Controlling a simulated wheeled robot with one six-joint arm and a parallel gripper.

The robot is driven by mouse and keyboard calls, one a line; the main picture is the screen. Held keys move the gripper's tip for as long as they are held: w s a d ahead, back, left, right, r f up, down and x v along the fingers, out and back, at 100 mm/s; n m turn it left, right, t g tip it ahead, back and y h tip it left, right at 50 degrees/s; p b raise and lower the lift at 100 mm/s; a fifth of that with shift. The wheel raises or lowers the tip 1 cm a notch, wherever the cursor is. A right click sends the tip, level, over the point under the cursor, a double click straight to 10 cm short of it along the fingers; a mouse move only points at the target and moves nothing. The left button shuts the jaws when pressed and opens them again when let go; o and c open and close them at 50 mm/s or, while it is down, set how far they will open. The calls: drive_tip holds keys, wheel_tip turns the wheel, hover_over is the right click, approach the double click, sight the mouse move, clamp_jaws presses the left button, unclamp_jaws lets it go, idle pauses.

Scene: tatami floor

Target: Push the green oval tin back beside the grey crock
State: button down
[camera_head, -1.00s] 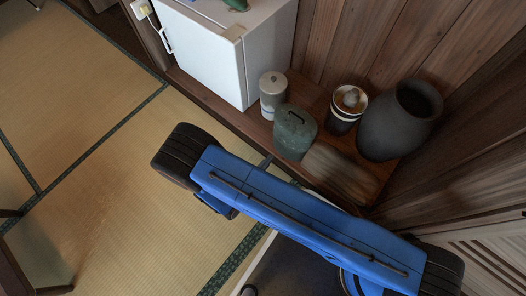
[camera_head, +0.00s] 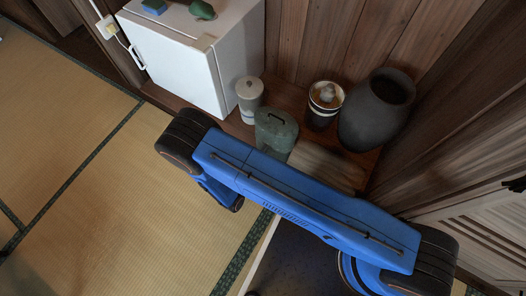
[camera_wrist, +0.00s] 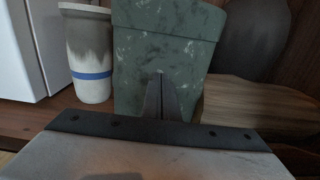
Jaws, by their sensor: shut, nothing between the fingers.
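The green oval tin (camera_head: 275,130) stands upright on the wooden ledge, a dark handle on its lid. In the head view my blue arm hides its lower part. The grey crock, which I take to be the pale lidded one with a blue band (camera_head: 248,98), stands behind and left of it, also in the wrist view (camera_wrist: 90,55). In the wrist view the tin (camera_wrist: 165,40) fills the middle. My gripper (camera_wrist: 161,80) is shut and empty, its fingertips low before the tin's front face. I cannot tell whether they touch. The head view hides my gripper behind the arm.
A white fridge (camera_head: 190,65) stands at the left. A striped jar (camera_head: 323,108) and a big dark rounded pot (camera_head: 375,112) stand behind to the right. A brown wooden block or board (camera_head: 328,165) lies right of the tin. Tatami floor (camera_head: 70,140) is open at left.

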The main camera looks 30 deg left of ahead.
drive_tip(key=w, duration=1)
drive_tip(key=shift+d, duration=0.4)
drive_tip(key=shift+s, duration=0.15)
drive_tip(key=s+a, duration=0.1)
drive_tip(key=s, duration=1.2)
drive_tip(key=shift+s, duration=0.4)
drive_tip(key=shift+a, duration=0.1)
